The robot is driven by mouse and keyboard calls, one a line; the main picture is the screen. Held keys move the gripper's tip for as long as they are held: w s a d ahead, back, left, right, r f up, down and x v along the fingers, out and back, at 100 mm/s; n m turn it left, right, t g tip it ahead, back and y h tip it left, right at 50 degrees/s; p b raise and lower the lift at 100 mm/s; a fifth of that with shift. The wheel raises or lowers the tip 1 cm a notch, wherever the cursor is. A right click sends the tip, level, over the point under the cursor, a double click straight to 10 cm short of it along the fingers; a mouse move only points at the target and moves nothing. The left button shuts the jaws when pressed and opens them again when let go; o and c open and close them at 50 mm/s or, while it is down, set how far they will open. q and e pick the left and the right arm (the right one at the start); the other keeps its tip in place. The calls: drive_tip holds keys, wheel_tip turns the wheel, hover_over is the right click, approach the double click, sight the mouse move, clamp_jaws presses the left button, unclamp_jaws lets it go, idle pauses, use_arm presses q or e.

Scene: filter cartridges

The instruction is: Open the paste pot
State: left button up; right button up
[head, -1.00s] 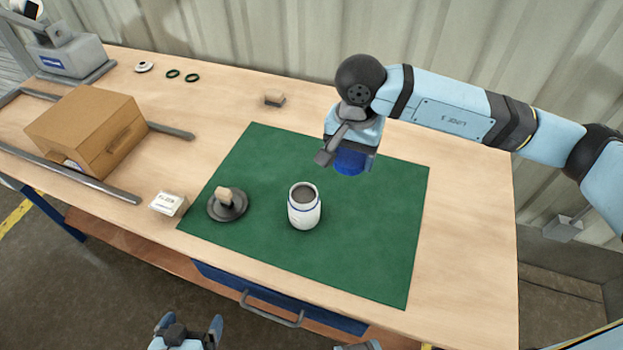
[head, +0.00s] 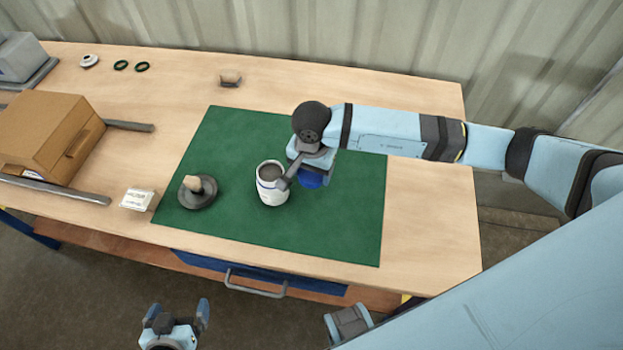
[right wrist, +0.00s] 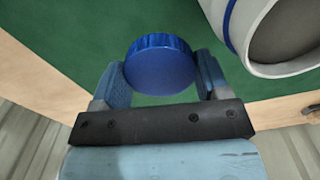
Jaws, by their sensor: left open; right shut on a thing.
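The paste pot (head: 271,190) is a white jar with a blue band, upright on the green mat, its top uncovered and its inside dark grey. Its rim and wall also show at the upper right of the right wrist view (right wrist: 238,30). My right gripper (head: 311,178) is shut on the round blue lid (right wrist: 161,66), just right of the pot in the head view. The lid also shows below the gripper (head: 312,180). I cannot tell whether the lid touches the mat. My left gripper (head: 180,312) is open and empty in front of the table.
The green mat (head: 330,230) is clear right of the pot. A dark round piece with a tan knob (head: 197,192) is left of it. A small white box (head: 137,199), a cardboard box (head: 40,135) between rails, and dark green rings (head: 141,67) lie further left.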

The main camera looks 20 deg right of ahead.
sight(312, 182)
drive_tip(key=shift+f, duration=2.25)
drive_tip(key=shift+f, duration=0.25)
drive_tip(key=o, duration=0.7)
drive_tip(key=shift+r, duration=0.1)
wheel_tip(312, 182, up, 12)
drive_tip(key=shift+r+b, duration=0.2)
drive_tip(key=shift+b, duration=0.15)
drive_tip(key=shift+s+f, duration=0.1)
